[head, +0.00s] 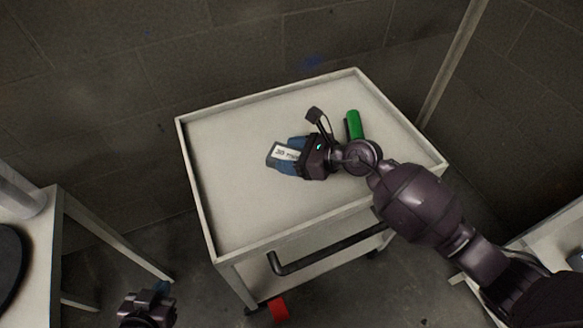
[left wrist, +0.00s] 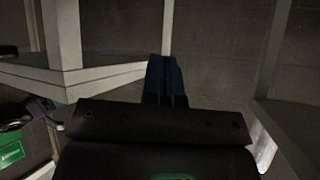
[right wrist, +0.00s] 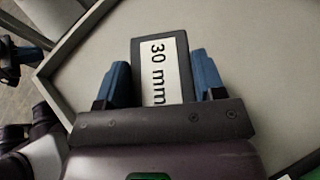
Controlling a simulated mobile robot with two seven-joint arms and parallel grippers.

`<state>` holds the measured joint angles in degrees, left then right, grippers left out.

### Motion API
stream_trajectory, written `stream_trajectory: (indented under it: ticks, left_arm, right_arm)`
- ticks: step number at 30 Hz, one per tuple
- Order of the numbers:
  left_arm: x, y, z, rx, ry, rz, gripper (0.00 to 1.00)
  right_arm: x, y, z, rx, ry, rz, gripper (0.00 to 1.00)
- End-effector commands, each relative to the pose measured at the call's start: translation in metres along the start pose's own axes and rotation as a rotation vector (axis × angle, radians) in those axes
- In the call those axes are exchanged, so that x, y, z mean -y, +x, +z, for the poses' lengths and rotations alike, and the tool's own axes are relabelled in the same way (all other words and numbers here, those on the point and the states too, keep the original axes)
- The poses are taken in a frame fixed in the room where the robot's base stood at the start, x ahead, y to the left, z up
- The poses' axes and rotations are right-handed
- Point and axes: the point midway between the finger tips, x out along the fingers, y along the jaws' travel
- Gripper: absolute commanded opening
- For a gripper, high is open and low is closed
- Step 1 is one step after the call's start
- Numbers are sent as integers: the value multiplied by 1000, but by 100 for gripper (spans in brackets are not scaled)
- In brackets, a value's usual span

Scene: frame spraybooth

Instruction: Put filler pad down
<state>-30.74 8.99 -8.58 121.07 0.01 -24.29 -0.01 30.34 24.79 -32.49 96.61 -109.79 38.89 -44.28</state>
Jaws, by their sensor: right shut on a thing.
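The filler pad (head: 284,153) is a dark block with a white label, which reads "30 mm" in the right wrist view (right wrist: 157,72). My right gripper (head: 287,156) is shut on it, with one blue finger on each side. The pad is over the middle of the white cart's tray (head: 240,210); I cannot tell whether it touches the surface. My left gripper (head: 148,305) is low at the left, away from the cart. In the left wrist view its blue fingers (left wrist: 166,78) are together with nothing between them.
A green cylinder (head: 355,125) with a dark part beside it lies at the cart's right side. The tray has a raised rim, and its left and front areas are clear. A black handle (head: 330,250) is on the front. A red object (head: 279,309) is below.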

Motion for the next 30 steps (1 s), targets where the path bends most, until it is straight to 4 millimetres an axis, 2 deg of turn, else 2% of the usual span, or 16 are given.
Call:
stream_trajectory:
  ticks: [2,9,12,19,28,29,30]
  left_arm:
    - [0,1,4,6,1,0,0]
    - [-1,5,22,35,1,2,0]
    - [-1,7,22,35,2,2,0]
    - [0,11,14,20,3,2,0]
    - [-1,11,19,28,0,1,0]
    - [-1,10,19,28,0,1,0]
    - [-1,10,19,28,-1,0,0]
  right_arm:
    - [0,2,-5,0,2,0,41]
    - [-1,18,-43,-2,9,3,41]
    - [-1,21,-52,-2,6,1,41]
    - [1,22,-52,1,-2,-1,41]
    - [0,24,-57,0,0,0,41]
    - [0,23,-56,0,-1,0,67]
    - [0,23,-55,0,-1,0,74]
